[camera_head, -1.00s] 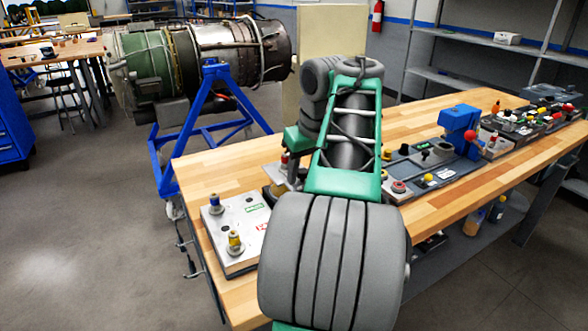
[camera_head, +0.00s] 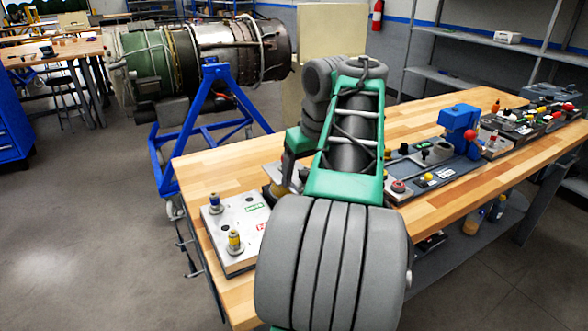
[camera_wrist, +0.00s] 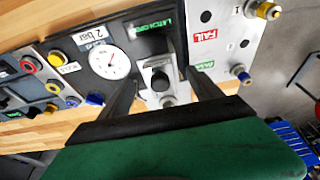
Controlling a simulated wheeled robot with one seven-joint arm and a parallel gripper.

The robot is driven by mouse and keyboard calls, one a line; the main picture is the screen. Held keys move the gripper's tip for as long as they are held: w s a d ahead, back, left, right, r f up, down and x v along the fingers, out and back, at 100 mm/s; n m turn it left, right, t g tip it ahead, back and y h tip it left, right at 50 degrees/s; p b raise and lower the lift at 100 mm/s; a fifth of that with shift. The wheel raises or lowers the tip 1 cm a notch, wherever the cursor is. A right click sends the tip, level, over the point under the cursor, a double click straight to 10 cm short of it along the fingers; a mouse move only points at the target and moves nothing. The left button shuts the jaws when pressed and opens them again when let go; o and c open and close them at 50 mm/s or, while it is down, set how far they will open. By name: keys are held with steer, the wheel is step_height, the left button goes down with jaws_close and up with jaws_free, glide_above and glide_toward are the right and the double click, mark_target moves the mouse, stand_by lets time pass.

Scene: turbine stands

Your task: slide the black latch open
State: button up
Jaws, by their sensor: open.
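The black latch (camera_wrist: 160,81) shows in the wrist view as a dark knob on a silver bracket (camera_wrist: 156,67), below a green label (camera_wrist: 174,14) that seems to read "latch open". My gripper (camera_wrist: 160,76) is open, with one dark finger on each side of the bracket. I cannot tell whether either finger touches it. In the head view my arm hides the latch and most of my gripper.
In the wrist view a round gauge (camera_wrist: 108,62) is left of the latch and a light FAIL/PASS panel (camera_wrist: 222,50) is right. In the head view, this panel (camera_head: 238,232) lies on the wooden bench (camera_head: 205,170). A blue device (camera_head: 460,120) stands farther right.

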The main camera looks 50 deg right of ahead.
mark_target(305, 172)
steer(key=shift+r+p, duration=3.55)
steer(key=shift+p, duration=0.15)
steer(key=shift+f, duration=0.1)
